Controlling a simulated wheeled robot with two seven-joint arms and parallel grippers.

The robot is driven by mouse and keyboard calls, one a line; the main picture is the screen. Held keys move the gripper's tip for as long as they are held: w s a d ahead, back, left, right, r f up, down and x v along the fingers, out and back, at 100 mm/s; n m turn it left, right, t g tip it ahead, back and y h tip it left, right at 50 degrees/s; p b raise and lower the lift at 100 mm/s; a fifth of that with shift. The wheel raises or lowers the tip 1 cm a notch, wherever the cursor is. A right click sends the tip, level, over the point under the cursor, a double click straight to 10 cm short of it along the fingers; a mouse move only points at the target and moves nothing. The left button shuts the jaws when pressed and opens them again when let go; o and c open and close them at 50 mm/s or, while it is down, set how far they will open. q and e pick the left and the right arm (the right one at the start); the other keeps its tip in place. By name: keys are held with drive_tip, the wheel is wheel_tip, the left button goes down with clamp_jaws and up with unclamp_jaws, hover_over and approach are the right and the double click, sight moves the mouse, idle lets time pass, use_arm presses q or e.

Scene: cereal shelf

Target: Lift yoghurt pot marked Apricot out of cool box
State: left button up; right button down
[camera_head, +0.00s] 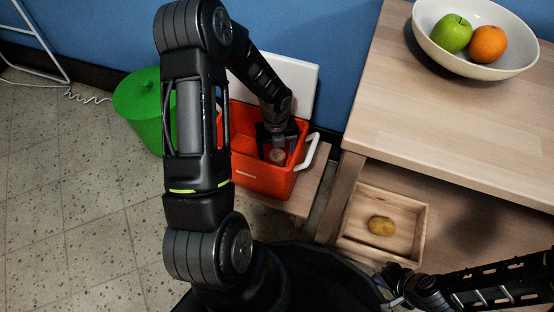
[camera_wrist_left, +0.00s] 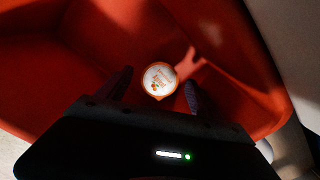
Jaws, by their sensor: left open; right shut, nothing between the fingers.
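The red cool box (camera_head: 262,182) stands open on a low wooden surface, its white lid raised behind it. My left gripper (camera_head: 277,152) reaches down into the box from above, open. A small round pot (camera_head: 277,156) shows between its fingers in the head view. In the left wrist view the pot (camera_wrist_left: 159,80) has a white lid with an orange rim and a small orange picture; its lettering is too small to read. The left gripper's fingers (camera_wrist_left: 155,92) stand apart on either side of it. My right gripper (camera_head: 393,292) is shut and empty at the lower right of the head view.
A wooden tray (camera_head: 349,223) with a potato (camera_head: 381,226) lies on the lower shelf to the right. A white bowl (camera_head: 512,62) with a green apple and an orange stands on the upper top. A green bin (camera_head: 138,102) is left of the box. A white handle (camera_head: 309,153) sticks out at the box's right.

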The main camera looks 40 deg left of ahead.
sight(276, 154)
use_arm(q)
wheel_tip(276, 154, down, 4)
drive_tip(key=b, duration=0.3)
drive_tip(key=shift+f, duration=0.25)
drive_tip(key=shift+w+f, duration=0.1)
drive_tip(key=shift+f, duration=0.3)
drive_tip(key=shift+r, duration=0.1)
drive_tip(key=shift+c, duration=0.2)
drive_tip(key=c, duration=1.5)
